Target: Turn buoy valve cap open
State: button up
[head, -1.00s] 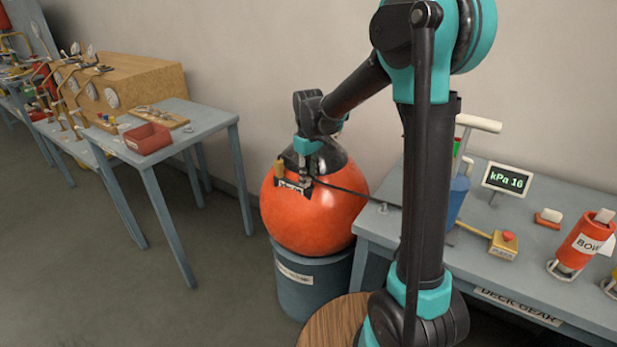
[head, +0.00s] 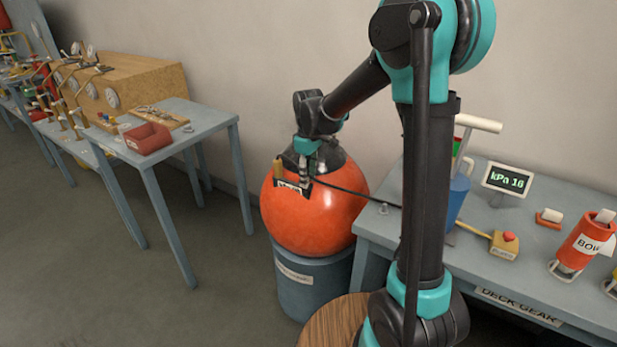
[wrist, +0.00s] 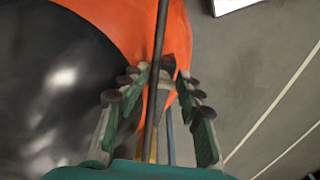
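The orange buoy (head: 312,222) with a black top sits on a blue-grey drum. My gripper (head: 303,182) points down at the buoy's black top from above. In the wrist view my gripper (wrist: 165,80) has its two fingers apart, one on each side of a dark hose (wrist: 156,100). A small dark piece (wrist: 169,65) shows between the fingertips; I cannot tell whether it is the valve cap or whether the fingers touch it. The cap is not clearly visible in the head view. A brass post (head: 279,170) and a small black-and-white tag (head: 290,188) are beside the gripper.
The hose (head: 350,190) runs right to the deck gear table (head: 470,262), which holds a blue pump (head: 457,195) and a display (head: 507,179) reading kPa 16. A round wooden stool (head: 335,325) stands in front. Another table (head: 205,118) is at left.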

jog(key=shift+o, duration=0.7)
jog(key=shift+a, duration=0.1)
jog(key=shift+r, duration=0.1)
notch_tip(320, 180, up, 8)
